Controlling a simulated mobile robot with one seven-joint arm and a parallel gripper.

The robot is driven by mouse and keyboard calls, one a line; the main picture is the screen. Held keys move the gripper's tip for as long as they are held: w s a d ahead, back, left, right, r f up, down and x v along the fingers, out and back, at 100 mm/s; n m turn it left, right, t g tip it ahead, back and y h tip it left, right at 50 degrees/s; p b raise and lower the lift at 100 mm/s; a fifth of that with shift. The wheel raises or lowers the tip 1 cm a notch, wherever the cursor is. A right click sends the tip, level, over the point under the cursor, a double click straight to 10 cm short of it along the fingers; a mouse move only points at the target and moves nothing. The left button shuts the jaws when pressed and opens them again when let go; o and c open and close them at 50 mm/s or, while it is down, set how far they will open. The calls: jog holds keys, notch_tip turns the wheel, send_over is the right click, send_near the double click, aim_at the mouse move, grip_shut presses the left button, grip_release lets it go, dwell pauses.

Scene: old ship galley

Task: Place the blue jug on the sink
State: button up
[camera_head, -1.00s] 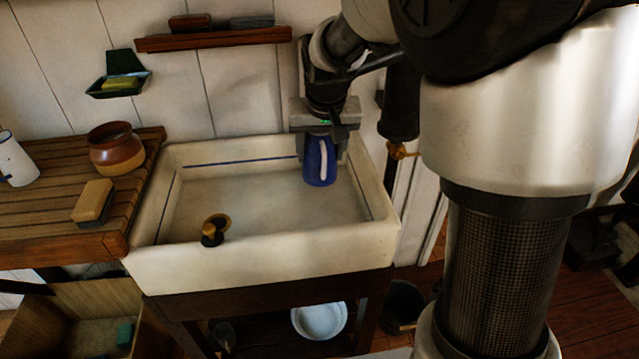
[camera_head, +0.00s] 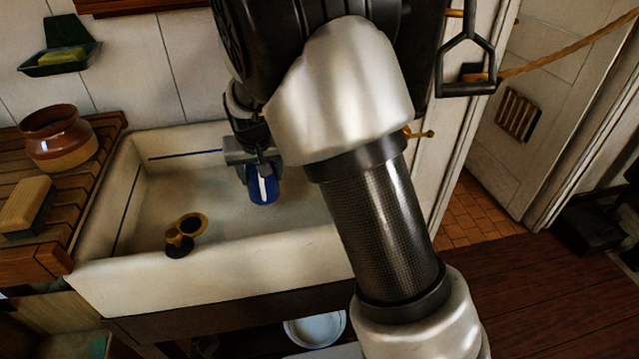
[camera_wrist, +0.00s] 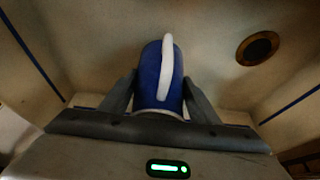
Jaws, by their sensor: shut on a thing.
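The blue jug (camera_head: 264,188) has a white handle and hangs in my gripper (camera_head: 258,168), over the basin of the white sink (camera_head: 200,282). In the wrist view, the jug (camera_wrist: 152,78) sits between both fingers of my gripper (camera_wrist: 158,98), which are shut on it, with its white handle facing up in the picture. The sink basin (camera_wrist: 85,40) fills the background there, with the drain hole (camera_wrist: 258,48) to the right of the jug. I cannot tell whether the jug's base touches the basin floor.
A brass-and-black plug (camera_head: 180,240) lies in the basin, left of the jug. The slatted wooden board (camera_head: 85,185) at left holds a brown pot (camera_head: 60,140) and a brush (camera_head: 27,205). A soap dish (camera_head: 60,50) hangs on the wall. A white bowl (camera_head: 315,328) sits below the sink.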

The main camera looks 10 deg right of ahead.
jog(key=shift+d+f+b, duration=0.3)
jog(key=shift+d+f, duration=0.25)
jog(key=shift+d, duration=1.85)
jog(key=shift+d+f+b, duration=0.25)
jog(key=shift+d+f, duration=0.35)
jog(key=shift+d, duration=1.8)
jog(key=shift+d+f+b, duration=0.3)
jog(key=shift+d+f, duration=0.25)
jog(key=shift+d, duration=1.85)
jog(key=shift+f, duration=0.1)
jog(key=shift+f, duration=0.15)
jog(key=o, duration=1.4)
jog(key=shift+r, duration=0.2)
